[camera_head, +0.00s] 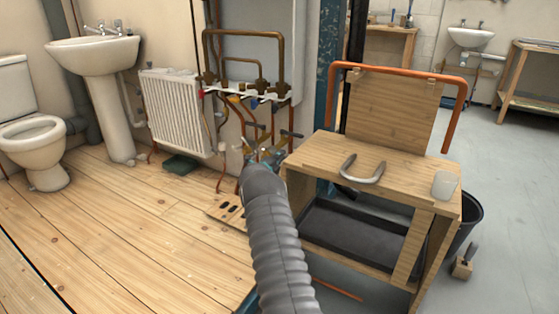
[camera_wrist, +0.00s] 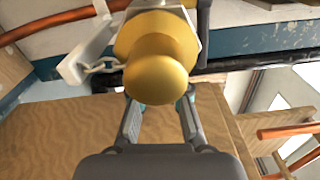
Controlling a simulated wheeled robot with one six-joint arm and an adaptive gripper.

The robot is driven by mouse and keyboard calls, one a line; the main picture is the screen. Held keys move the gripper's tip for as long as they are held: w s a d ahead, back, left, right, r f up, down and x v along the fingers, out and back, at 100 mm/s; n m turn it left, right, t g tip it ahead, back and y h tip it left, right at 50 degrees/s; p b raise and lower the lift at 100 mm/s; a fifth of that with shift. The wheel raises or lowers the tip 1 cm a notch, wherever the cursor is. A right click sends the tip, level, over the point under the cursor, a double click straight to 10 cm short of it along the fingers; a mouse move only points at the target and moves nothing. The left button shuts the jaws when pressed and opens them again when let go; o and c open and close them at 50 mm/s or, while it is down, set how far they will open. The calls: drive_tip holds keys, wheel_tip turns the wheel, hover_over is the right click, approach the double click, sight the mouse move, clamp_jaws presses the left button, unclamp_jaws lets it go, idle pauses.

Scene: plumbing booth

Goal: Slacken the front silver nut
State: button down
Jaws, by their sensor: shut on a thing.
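In the wrist view a rounded brass knob (camera_wrist: 162,68) fills the upper middle, close to the camera. The edge of a pale silver nut (camera_wrist: 192,18) shows behind it. My gripper (camera_wrist: 160,98) comes up from below with a finger on each side. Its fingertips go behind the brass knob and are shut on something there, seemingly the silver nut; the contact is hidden. In the head view my gripper (camera_head: 270,157) is small, at the copper pipework beside the bench, and my arm partly covers it. The nut cannot be made out there.
A wooden bench (camera_head: 400,172) with a bent pipe (camera_head: 362,172) on top stands just right of my arm. A white radiator (camera_head: 176,112) and copper pipes (camera_head: 283,62) are behind and left. A short chain (camera_wrist: 103,66) hangs by the brass knob. The wooden floor (camera_head: 130,225) at left is clear.

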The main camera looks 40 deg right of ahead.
drive_tip(key=r+n, duration=0.1)
drive_tip(key=n, duration=0.1)
drive_tip(key=r+n, duration=0.1)
drive_tip(key=n, duration=0.1)
drive_tip(key=shift+w+n, duration=0.1)
drive_tip(key=shift+n, duration=0.2)
drive_tip(key=shift+w+a+r+n+p, duration=0.15)
drive_tip(key=shift+r+n+p, duration=0.2)
drive_tip(key=shift+n, duration=0.55)
drive_tip(key=shift+w+r+n+p, duration=0.15)
drive_tip(key=shift+r+n+p, duration=0.15)
drive_tip(key=shift+n, duration=0.6)
drive_tip(key=c, duration=1.4)
unclamp_jaws()
drive_tip(key=shift+f, duration=0.1)
drive_tip(key=v, duration=1.2)
